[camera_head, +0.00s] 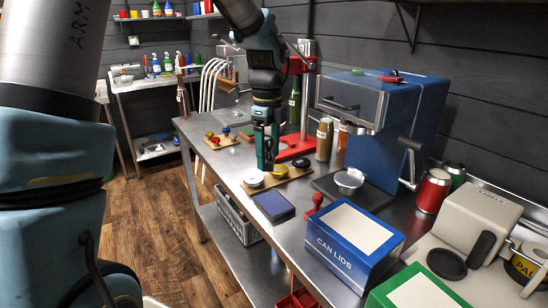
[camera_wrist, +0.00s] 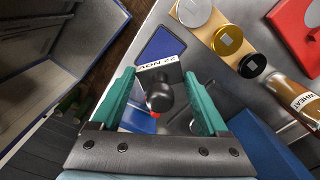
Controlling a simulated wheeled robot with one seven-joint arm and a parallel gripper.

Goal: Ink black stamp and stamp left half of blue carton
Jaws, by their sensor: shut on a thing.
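My gripper (camera_head: 265,163) hangs above the steel bench, near the wooden board. In the wrist view, my gripper (camera_wrist: 158,78) is shut on the black stamp (camera_wrist: 160,88), which carries a white date label reading "22 NOV". The stamp's face is hidden. A dark blue ink pad (camera_head: 273,205) lies flat on the bench near its front edge. It also shows in the wrist view (camera_wrist: 160,46), beyond the stamp. The blue carton (camera_head: 328,252), marked "CAN LIDS", has a pale top panel and stands to the right of the pad, apart from my gripper.
A red stamp (camera_head: 315,206) stands between pad and carton. A wooden board (camera_head: 291,178) with several round lids lies beside the pad. A green carton (camera_head: 382,296) is at the front, a blue machine (camera_head: 400,130) behind. Bottles (camera_head: 324,139) stand at its left.

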